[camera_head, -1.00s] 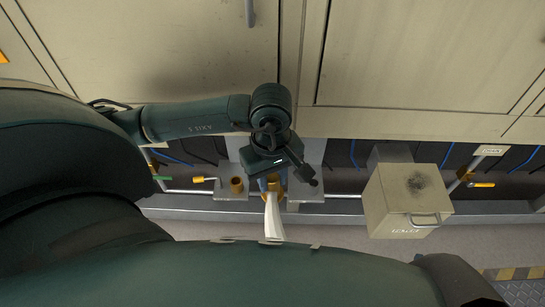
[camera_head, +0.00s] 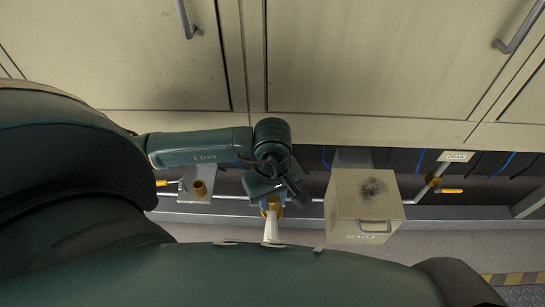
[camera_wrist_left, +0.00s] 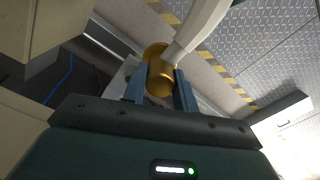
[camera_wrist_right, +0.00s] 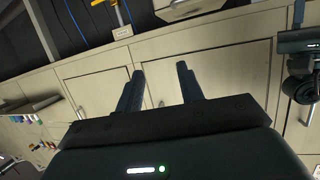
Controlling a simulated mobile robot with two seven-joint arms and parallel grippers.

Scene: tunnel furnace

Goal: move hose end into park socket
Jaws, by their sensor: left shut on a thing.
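My left gripper (camera_head: 270,200) is shut on the brass hose end (camera_wrist_left: 160,78), which sits between its two fingers in the left wrist view. The white hose (camera_head: 271,230) hangs from it toward the front and also shows in the left wrist view (camera_wrist_left: 200,25). A brass cup-shaped socket (camera_head: 200,189) stands on a grey bracket left of the gripper, apart from it. No label shows whether it is the park socket. The area behind the left gripper is hidden by the wrist. My right gripper (camera_wrist_right: 160,69) is open and empty, facing cabinet doors.
A beige box with a handle (camera_head: 365,212) stands close to the right of the left gripper. A pipe (camera_head: 310,200) runs along the furnace's lower edge, with a yellow-handled valve (camera_head: 445,188) farther right. Beige cabinet doors (camera_head: 370,55) are behind. Floor in front is open.

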